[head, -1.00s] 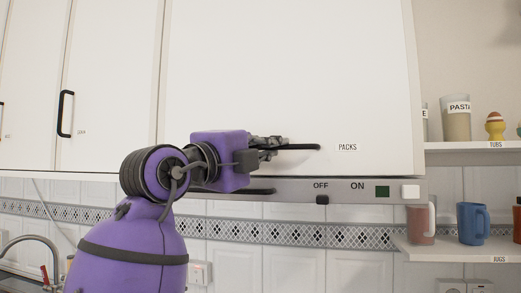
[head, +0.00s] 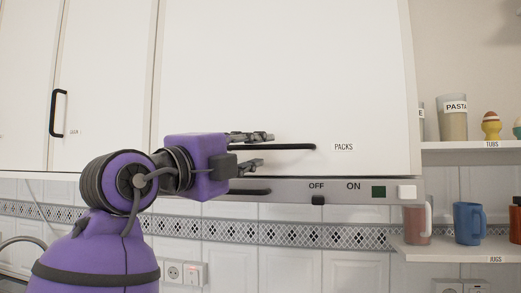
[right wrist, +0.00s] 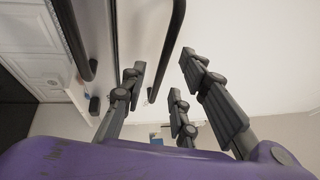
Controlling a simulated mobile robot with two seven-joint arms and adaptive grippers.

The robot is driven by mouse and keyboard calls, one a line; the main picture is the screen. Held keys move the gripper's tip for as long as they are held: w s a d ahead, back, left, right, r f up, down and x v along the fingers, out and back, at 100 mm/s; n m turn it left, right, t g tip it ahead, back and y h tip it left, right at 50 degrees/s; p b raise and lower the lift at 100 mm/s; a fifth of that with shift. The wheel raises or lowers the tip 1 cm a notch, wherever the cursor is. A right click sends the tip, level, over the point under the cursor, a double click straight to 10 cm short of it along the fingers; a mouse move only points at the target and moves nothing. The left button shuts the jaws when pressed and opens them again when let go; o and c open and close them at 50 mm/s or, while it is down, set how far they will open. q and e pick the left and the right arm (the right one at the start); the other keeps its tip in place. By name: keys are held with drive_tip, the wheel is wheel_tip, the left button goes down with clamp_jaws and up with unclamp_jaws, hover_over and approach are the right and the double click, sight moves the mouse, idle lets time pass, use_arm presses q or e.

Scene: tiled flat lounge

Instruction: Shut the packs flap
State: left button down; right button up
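The packs flap (head: 285,75) is a large white cupboard front with a "PACKS" label and a black bar handle (head: 300,147) near its lower edge. It hangs down and looks shut or nearly shut; I cannot tell whether a small gap is left. My right gripper (head: 267,150) is open at the left part of the handle, one finger above the bar and one below. In the right wrist view the open fingers show on either side of the black handle (right wrist: 170,45), with no visible grip on it. My left gripper is not in view.
Below the flap is a grey hood panel (head: 335,190) with OFF and ON marks and its own dark bar handle (head: 252,192). White cupboards stand at left. Shelves at right hold a pasta jar (head: 453,118), egg cup (head: 491,127) and jugs (head: 468,223).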

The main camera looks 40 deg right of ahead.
drive_tip(key=v, duration=0.8)
drive_tip(key=shift+a, duration=0.1)
